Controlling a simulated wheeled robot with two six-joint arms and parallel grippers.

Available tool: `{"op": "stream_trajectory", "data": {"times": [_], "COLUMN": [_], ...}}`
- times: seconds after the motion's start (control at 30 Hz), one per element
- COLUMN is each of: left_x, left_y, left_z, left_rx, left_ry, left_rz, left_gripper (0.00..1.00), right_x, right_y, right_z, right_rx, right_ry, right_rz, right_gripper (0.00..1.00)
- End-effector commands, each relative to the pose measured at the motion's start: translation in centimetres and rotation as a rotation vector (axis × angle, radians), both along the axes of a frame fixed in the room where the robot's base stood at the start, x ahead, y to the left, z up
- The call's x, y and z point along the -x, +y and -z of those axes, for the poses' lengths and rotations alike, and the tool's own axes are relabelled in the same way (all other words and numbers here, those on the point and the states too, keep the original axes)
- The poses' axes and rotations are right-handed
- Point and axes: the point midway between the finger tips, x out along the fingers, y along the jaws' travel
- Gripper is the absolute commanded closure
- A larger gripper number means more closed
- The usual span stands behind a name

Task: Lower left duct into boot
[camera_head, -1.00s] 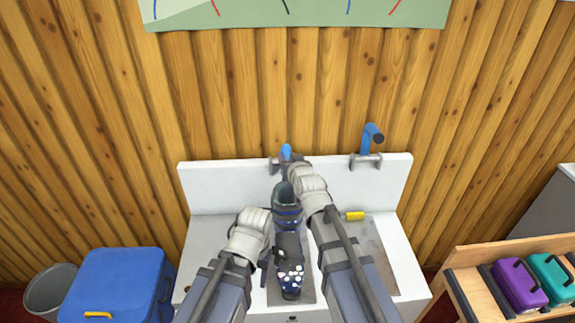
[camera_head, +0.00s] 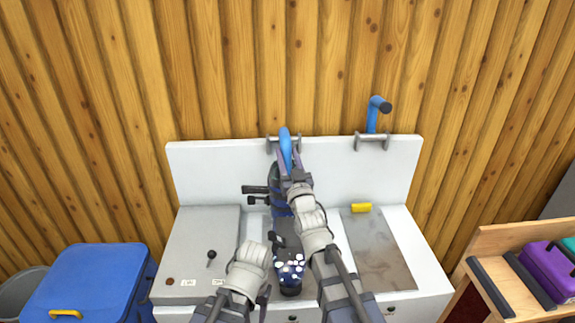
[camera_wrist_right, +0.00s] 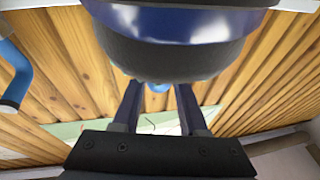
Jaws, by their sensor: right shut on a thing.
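The left duct (camera_head: 285,148) is a blue tube at the left bracket on the white back panel. My right gripper (camera_head: 291,163) is shut on it, and a bit of blue shows between the fingers in the right wrist view (camera_wrist_right: 157,88). The boot stands on the bench below, with a dark blue, white-dotted toe (camera_head: 290,268) towards me and a dark shaft partly behind my right arm. Its dark rim and blue band (camera_wrist_right: 180,35) fill the top of the right wrist view. My left gripper (camera_head: 265,296) is low beside the toe; its jaw opening is unclear.
The other blue duct (camera_head: 373,115) stands upright at the right bracket. A small black knob (camera_head: 211,255) is on the left of the bench. A blue bin (camera_head: 90,280) and a wooden rack (camera_head: 510,245) flank it.

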Motion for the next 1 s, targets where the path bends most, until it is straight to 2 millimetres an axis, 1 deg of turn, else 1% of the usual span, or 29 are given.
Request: {"op": "stream_trajectory", "data": {"times": [0.03, 0.23, 0.4, 0.77, 0.8, 1.0], "left_x": [0.0, 0.0, 0.0, 0.0, 0.0, 0.0], "left_y": [0.0, 0.0, 0.0, 0.0, 0.0, 0.0], "left_z": [1.1, 2.2, 2.5, 2.4, 2.4, 2.5], "left_rx": [0.000, 0.000, 0.000, 0.000, 0.000, 0.000], "left_ry": [0.000, 0.000, 0.000, 0.000, 0.000, 0.000], "left_rz": [0.000, 0.000, 0.000, 0.000, 0.000, 0.000], "left_gripper": [0.44, 0.44, 0.44, 0.44, 0.44, 0.44], "right_x": [-0.1, 0.1, 0.1, 0.1, 0.1, 0.1], "right_y": [0.0, 0.0, 0.0, 0.0, 0.0, 0.0], "right_z": [0.8, 1.0, 1.0, 0.9, 0.9, 0.9], "right_rx": [-0.001, 0.000, -0.001, 0.000, 0.000, 0.000], "right_ry": [-0.015, -0.057, -0.073, -0.076, -0.076, -0.075], "right_rz": [0.000, 0.000, 0.000, 0.001, 0.001, 0.001], "right_gripper": [1.00, 1.00, 1.00, 1.00, 0.57, 0.34]}}
